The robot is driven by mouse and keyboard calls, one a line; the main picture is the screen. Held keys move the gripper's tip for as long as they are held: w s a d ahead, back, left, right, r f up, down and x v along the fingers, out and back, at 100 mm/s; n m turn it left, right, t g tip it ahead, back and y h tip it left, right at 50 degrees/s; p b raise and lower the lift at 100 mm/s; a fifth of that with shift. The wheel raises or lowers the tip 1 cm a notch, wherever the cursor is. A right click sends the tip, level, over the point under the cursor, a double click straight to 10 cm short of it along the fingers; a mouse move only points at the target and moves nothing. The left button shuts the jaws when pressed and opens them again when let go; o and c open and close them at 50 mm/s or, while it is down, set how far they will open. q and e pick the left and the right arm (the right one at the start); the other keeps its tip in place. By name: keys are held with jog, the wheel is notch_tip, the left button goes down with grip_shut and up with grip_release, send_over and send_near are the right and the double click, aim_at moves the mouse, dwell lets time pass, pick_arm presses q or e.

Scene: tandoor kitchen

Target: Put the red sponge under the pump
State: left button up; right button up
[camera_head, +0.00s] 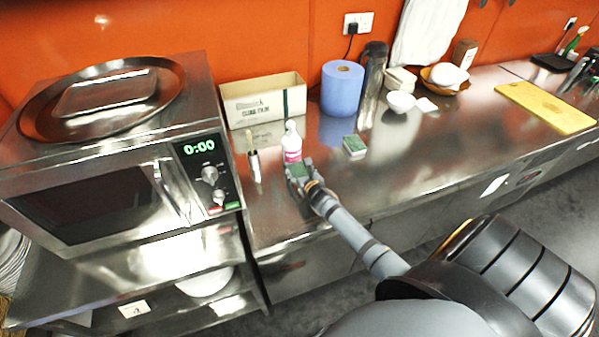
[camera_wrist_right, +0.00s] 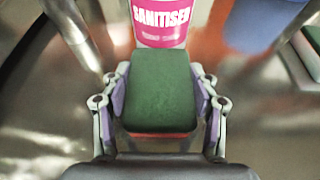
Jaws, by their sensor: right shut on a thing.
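The red sponge (camera_wrist_right: 162,90) has a green top face, with a strip of red showing at its near edge in the right wrist view. My right gripper (camera_head: 298,174) is shut on it, one finger on each side, low over the steel counter. The pump is a white bottle (camera_head: 291,143) with a pink label and a white top. It stands directly beyond the sponge; its pink "SANITISER" label (camera_wrist_right: 160,22) shows in the right wrist view. I cannot tell whether sponge and bottle touch. My left gripper is not in view.
Another green-topped sponge (camera_head: 354,145) lies right of the bottle. A thin upright tool (camera_head: 254,165) stands left of it. A cardboard box (camera_head: 264,100) and blue paper roll (camera_head: 342,88) stand behind. A microwave (camera_head: 110,160) bounds the left. The counter's front right is clear.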

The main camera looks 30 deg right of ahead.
jog(key=shift+f, duration=0.15)
jog(key=o, duration=0.8)
jog(key=shift+c, duration=0.2)
jog(key=shift+s+r, duration=0.1)
jog(key=shift+r, duration=0.15)
jog(key=v, duration=1.1)
jog(key=shift+s+a+r, duration=0.1)
jog(key=shift+s, duration=0.3)
